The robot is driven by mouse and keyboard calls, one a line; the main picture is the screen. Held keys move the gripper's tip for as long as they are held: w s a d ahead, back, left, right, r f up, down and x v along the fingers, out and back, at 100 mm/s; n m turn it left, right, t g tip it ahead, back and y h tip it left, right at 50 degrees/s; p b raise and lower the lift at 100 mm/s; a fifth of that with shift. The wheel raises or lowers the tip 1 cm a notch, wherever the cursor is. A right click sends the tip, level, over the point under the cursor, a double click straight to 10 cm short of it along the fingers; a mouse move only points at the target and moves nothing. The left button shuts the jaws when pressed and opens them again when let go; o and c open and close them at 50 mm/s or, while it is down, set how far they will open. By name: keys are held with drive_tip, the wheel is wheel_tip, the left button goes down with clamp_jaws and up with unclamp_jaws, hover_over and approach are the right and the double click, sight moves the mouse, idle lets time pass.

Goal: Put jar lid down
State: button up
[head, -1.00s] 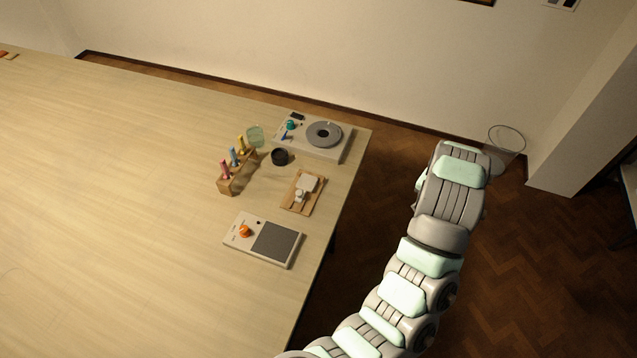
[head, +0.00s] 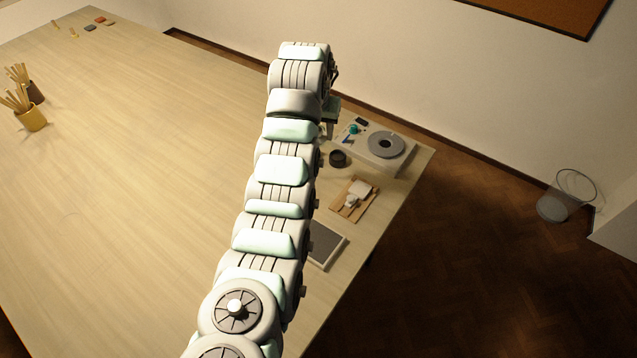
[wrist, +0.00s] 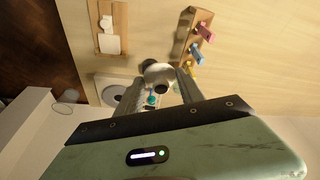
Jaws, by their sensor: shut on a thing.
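My gripper (wrist: 160,88) is shut on a small rounded grey thing, which I take for the jar lid (wrist: 160,75); it sits between the fingertips. Part of the green gripper body and a finger (head: 329,130) show past my arm in the head view, but the lid is hidden there. The gripper is above the table, near the turntable scale; its exact height is unclear. A dark round pot (head: 338,158) stands open on the table, just below the gripper in the head view.
The white device with a grey disc (head: 386,144) stands at the table corner. A wooden board (head: 354,199) with white pieces and a grey-topped scale (head: 325,245) lie nearer. A rack (wrist: 182,35) holds coloured tools.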

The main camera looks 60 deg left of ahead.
drive_tip(key=p, duration=0.2)
hover_over(319, 183)
drive_tip(key=f, duration=1.5)
drive_tip(key=shift+s+d, duration=0.35)
drive_tip(key=shift+d, duration=0.05)
drive_tip(key=shift+f+b, duration=0.65)
drive_tip(key=shift+f, duration=1.65)
drive_tip(key=shift+f, duration=0.2)
drive_tip(key=o, duration=1.3)
drive_tip(key=shift+p+v, duration=1)
drive_tip(key=shift+v, duration=0.7)
drive_tip(key=b+v, duration=0.1)
drive_tip(key=v, duration=0.8)
drive_tip(key=shift+a, duration=0.1)
